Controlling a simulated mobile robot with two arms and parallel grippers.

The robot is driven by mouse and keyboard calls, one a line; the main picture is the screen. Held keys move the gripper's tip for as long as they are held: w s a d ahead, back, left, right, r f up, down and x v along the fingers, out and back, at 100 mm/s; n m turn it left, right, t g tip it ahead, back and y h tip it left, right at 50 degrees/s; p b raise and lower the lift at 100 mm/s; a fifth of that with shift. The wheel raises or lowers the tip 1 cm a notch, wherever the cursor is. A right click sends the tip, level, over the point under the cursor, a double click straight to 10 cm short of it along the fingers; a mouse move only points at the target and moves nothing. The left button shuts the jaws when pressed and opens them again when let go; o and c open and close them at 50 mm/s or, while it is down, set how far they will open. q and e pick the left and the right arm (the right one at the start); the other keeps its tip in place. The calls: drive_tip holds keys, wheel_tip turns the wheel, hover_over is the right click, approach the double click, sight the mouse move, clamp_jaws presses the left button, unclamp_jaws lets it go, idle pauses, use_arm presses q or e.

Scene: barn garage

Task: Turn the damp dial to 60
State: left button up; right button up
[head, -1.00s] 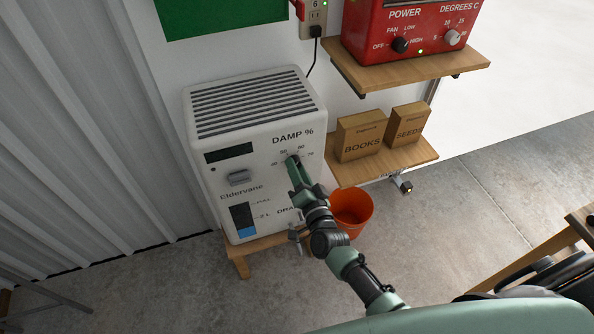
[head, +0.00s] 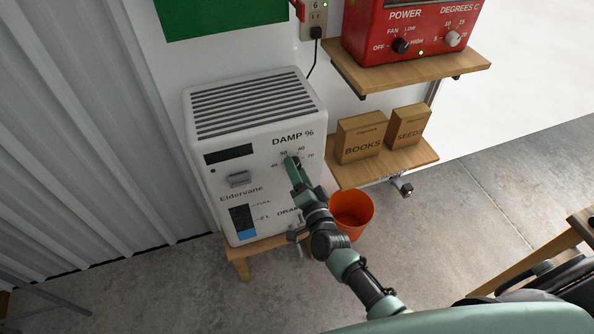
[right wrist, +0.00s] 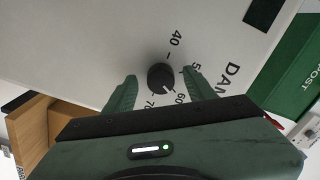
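The damp dial (right wrist: 161,77) is a small round black knob on the white dehumidifier's front. In the right wrist view, the numbers 40, 50, 60 and 70 are printed around it. A small pale mark on the knob faces the side of 60 and 70; its exact setting is hard to read. My right gripper (right wrist: 160,84) is open, one green finger on each side of the dial, with gaps visible. In the head view my right gripper (head: 292,165) covers the dial on the dehumidifier (head: 262,185). My left gripper is not in view.
The dehumidifier stands on a low wooden stand (head: 238,256) beside an orange bucket (head: 352,210). To its right, a lower shelf (head: 405,162) holds two boxes; a red heater (head: 412,28) sits on the upper shelf. The concrete floor at right is mostly clear.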

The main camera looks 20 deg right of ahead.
drive_tip(key=s, duration=0.7)
drive_tip(key=shift+s+d, duration=0.15)
drive_tip(key=shift+s, duration=0.25)
idle(0.3)
drive_tip(key=s+f+n+g, duration=0.3)
drive_tip(key=s+f, duration=0.2)
drive_tip(key=f, duration=0.5)
drive_tip(key=s+f+n+g+y, duration=0.1)
drive_tip(key=s+f+n+g, duration=0.15)
drive_tip(key=s+f, duration=0.5)
drive_tip(key=s+f+n+g, duration=0.3)
drive_tip(key=f, duration=0.8)
drive_tip(key=s+d+f+n+g, duration=0.1)
drive_tip(key=s+f, duration=0.3)
drive_tip(key=s, duration=0.5)
drive_tip(key=s+d+f+n+g+h, duration=0.1)
drive_tip(key=s+d+f+n+g, duration=0.1)
drive_tip(key=s, duration=0.7)
drive_tip(key=s+d+f+n+g, duration=0.2)
drive_tip(key=s+d+f+g, duration=0.1)
drive_tip(key=s+f+g, duration=0.2)
drive_tip(key=s+f, duration=0.2)
drive_tip(key=s, duration=0.2)
drive_tip(key=shift+f+h, duration=0.3)
drive_tip(key=shift+f, duration=0.05)
